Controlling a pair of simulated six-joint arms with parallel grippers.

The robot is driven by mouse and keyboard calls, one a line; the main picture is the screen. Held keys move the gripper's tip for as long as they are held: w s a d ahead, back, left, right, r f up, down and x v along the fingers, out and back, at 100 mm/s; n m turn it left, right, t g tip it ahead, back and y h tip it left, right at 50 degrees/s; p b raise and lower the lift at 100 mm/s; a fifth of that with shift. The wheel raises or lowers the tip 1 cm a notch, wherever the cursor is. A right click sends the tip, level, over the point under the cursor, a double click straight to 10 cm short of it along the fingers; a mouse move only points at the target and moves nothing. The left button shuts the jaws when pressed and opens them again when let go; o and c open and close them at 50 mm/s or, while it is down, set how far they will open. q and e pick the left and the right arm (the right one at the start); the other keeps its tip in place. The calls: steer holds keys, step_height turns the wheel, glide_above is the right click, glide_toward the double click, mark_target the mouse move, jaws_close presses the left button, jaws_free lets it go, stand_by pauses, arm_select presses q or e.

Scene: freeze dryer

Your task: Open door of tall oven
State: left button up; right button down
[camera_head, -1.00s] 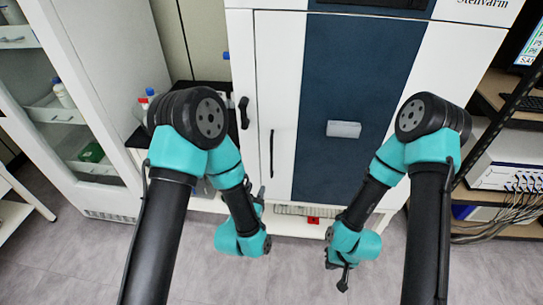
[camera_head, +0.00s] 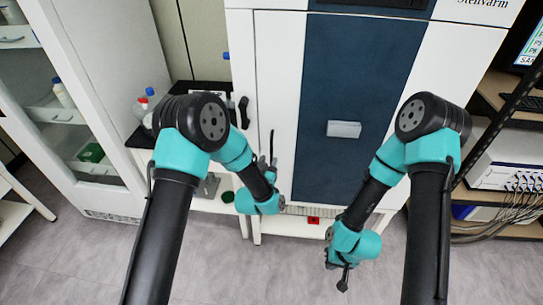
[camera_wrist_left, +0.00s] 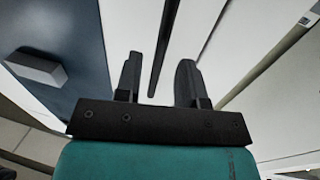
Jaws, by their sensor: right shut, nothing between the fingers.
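The tall oven (camera_head: 400,120) is a white cabinet with a dark blue front panel (camera_head: 350,80); its door looks closed. A thin black vertical handle (camera_head: 271,143) is on the white strip left of the panel. My left gripper (camera_head: 268,163) is at the handle's lower part. In the left wrist view, the open fingers of my left gripper (camera_wrist_left: 160,80) point toward the oven, with the black handle (camera_wrist_left: 164,45) appearing between them; contact cannot be told.
A grey block (camera_head: 344,129) sticks out from the blue panel. A black-topped bench with bottles (camera_head: 147,100) stands left of the oven, and a glass-fronted cabinet (camera_head: 105,60) further left. A shelf with equipment (camera_head: 510,165) is at the right. The floor in front is clear.

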mark_target(271, 157)
arm_select(q)
steer(key=shift+x, duration=1.95)
steer(key=shift+c, duration=0.2)
jaws_close()
